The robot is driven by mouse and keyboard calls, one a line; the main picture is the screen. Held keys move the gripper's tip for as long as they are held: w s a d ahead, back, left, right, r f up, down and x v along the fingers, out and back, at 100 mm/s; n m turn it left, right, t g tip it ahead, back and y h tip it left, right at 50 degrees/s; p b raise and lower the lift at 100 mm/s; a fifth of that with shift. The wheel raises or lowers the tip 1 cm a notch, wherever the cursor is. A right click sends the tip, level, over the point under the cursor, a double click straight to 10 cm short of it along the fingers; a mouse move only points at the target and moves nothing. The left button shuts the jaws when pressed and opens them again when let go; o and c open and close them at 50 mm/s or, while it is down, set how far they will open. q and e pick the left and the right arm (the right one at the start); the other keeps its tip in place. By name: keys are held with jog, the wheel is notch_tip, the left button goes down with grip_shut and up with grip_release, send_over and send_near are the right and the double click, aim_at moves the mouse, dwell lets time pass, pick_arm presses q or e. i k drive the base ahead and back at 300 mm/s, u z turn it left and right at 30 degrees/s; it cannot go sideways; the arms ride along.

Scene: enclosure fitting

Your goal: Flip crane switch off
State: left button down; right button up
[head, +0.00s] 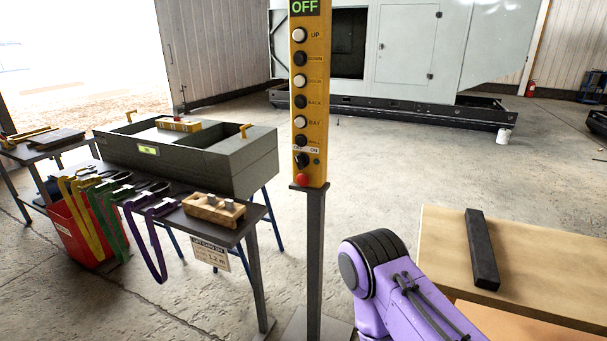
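The yellow crane control pendant (309,120) stands upright on a grey post (313,250) near the picture's middle. A display at its top reads OFF (304,7). Below it runs a column of white and black buttons with labels such as UP, DOWN, BACK and BAY. Near the bottom is a black rotary switch (302,160) under an OFF/ON label; its exact pointing is too small to tell. A red button (302,179) sits below it. A purple arm link of mine shows at the lower right, apart from the pendant. Neither gripper is in view.
On the left, a table holds a grey box (195,155), a wooden block (213,210) and hanging coloured slings (100,215). A red bin (75,235) stands below. A wooden table (445,250) with a dark bar (481,250) is at right. Floor behind the post is clear.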

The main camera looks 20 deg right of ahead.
aim_at(302, 159)
jog(key=u, duration=1.2)
jog(key=i, duration=0.4)
jog(key=z, duration=1.15)
